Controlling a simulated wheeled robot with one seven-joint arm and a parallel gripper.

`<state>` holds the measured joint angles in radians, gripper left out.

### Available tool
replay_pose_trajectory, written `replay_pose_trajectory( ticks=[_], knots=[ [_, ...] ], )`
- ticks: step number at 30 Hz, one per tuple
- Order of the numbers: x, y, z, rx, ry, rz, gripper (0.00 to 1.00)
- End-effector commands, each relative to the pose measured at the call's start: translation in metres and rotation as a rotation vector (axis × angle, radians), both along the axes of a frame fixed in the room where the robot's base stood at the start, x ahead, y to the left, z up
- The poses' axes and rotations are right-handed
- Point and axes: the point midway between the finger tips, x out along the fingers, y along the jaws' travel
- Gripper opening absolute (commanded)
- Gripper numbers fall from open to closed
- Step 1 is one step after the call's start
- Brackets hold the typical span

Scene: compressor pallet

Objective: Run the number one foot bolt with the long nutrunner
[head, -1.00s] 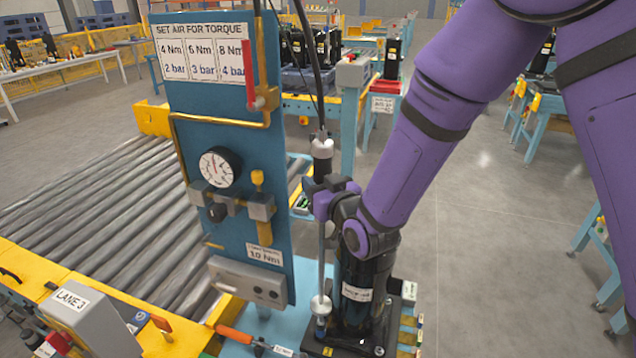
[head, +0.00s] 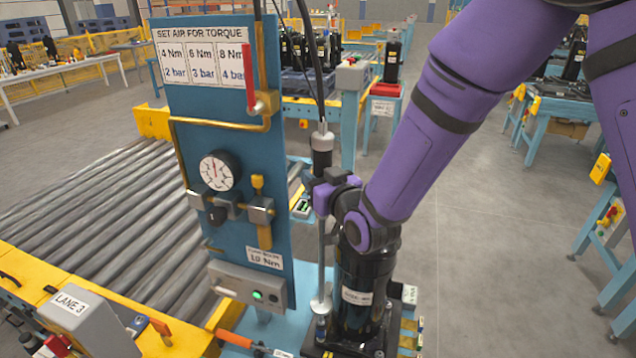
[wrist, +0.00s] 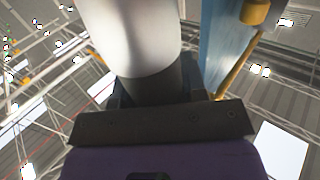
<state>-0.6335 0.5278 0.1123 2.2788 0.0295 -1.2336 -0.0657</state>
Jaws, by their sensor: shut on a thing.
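The long nutrunner (head: 321,148) stands upright on its hose, with a silver and black body and a thin shaft running down to a pale round collar (head: 320,305). My gripper (head: 325,192) is shut around its body. In the wrist view the tool's silver body (wrist: 140,40) fills the space above my gripper's dark jaw. The black compressor (head: 360,285) stands just right of the shaft, on a dark base plate. The tool's lower end is at the left side of the compressor's foot. The bolt itself is hidden or too small to tell.
A blue air panel (head: 225,130) stands close left of the tool, with a gauge (head: 219,171), a red-handled valve (head: 250,80) and a grey box with a lit green lamp (head: 257,295). A roller conveyor (head: 95,225) lies left. Open floor (head: 480,230) is at right.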

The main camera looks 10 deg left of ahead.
Motion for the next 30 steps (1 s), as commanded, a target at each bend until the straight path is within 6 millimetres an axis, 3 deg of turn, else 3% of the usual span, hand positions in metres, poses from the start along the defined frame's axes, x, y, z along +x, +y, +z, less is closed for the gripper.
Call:
replay_pose_trajectory(
  ticks=[12, 30],
  knots=[
    [0.001, 0.0, 0.023, 0.004, -0.005, -0.001, 0.0],
    [-0.001, 0.002, 0.032, 0.005, -0.005, 0.0, 0.0]
  ],
)
